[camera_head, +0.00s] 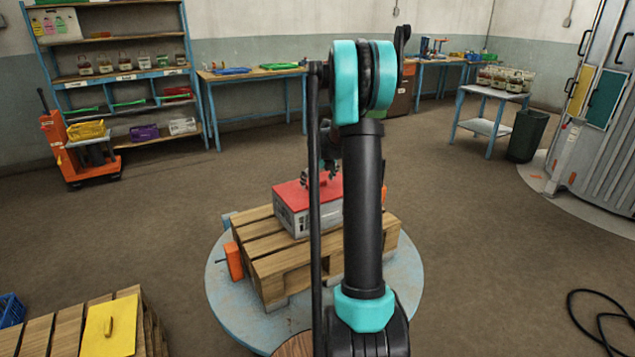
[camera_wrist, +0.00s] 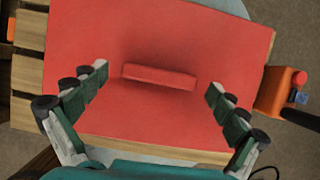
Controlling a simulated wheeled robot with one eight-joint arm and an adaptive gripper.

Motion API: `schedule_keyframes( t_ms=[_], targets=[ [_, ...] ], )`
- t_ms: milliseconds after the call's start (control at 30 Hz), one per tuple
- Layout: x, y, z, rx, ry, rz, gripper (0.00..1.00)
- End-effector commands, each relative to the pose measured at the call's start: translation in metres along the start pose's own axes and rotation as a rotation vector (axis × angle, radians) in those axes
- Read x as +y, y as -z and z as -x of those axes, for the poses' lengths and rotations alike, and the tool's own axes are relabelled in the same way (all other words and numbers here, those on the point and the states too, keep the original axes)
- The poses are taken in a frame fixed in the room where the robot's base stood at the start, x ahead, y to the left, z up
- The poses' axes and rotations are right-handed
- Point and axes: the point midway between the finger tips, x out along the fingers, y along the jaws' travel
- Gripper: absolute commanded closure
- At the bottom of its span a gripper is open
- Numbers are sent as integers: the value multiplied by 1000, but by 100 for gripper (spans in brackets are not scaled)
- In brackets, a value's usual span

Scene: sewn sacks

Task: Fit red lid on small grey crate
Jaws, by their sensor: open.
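The red lid (camera_head: 300,193) lies on top of the small grey crate (camera_head: 297,222), which stands on a wooden pallet. In the wrist view the red lid (camera_wrist: 160,45) fills most of the picture, with a raised red bar handle (camera_wrist: 159,76) in its middle. My gripper (camera_wrist: 158,78) is open, its two fingers apart on either side of the handle and not touching it. In the head view my gripper (camera_head: 322,178) is just over the lid, partly hidden by my arm. The crate's right side is hidden by my arm. Whether the lid is fully seated cannot be told.
The wooden pallet (camera_head: 272,252) rests on a round blue-grey platform (camera_head: 222,283) with an orange block (camera_head: 234,261) at its left. A yellow lid (camera_head: 108,328) lies on another pallet at front left.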

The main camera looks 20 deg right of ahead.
Motion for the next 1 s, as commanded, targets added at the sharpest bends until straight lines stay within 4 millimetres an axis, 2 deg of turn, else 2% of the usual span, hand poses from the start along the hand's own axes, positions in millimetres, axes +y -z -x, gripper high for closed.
schedule_keyframes(
  t_ms=[167, 500, 700, 833, 1000],
  targets=[
    [0, -4, 12, 0, 0, 0, 2],
    [0, -4, 80, 0, 0, -1, 2],
    [0, -4, 113, 0, 0, -1, 2],
    [0, -4, 125, 0, 0, 0, 2],
    [0, -4, 131, 0, 0, 2, 2]
  ],
)
